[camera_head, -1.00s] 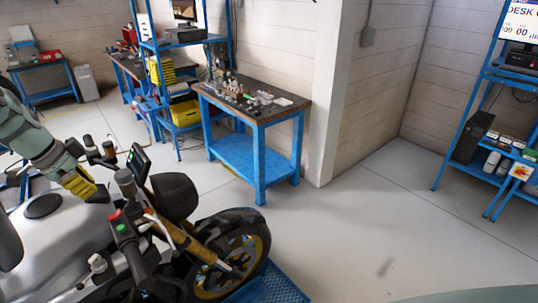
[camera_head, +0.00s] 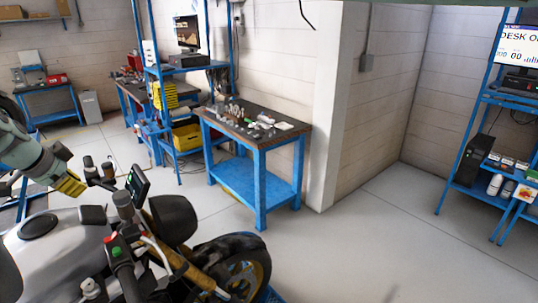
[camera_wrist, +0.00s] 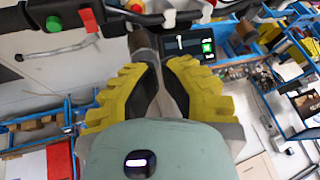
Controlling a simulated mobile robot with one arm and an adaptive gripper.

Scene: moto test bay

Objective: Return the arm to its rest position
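My gripper (camera_head: 72,186), with yellow fingers, is at the left of the head view above the motorcycle (camera_head: 75,240). My arm reaches in from the left edge. In the wrist view, the finger tips of my gripper (camera_wrist: 159,68) lean close together with dark inner pads. I cannot tell whether they meet. No held object shows between them. The motorcycle's handlebar parts and small display (camera_wrist: 188,47) appear beyond the tips.
A blue workbench (camera_head: 260,178) with small parts stands behind the motorcycle. Blue shelving (camera_head: 468,160) is at the right, with a monitor (camera_head: 524,47) on top. A yellow bin (camera_head: 187,138) sits by the workbench. The floor (camera_head: 390,225) at the middle right is clear.

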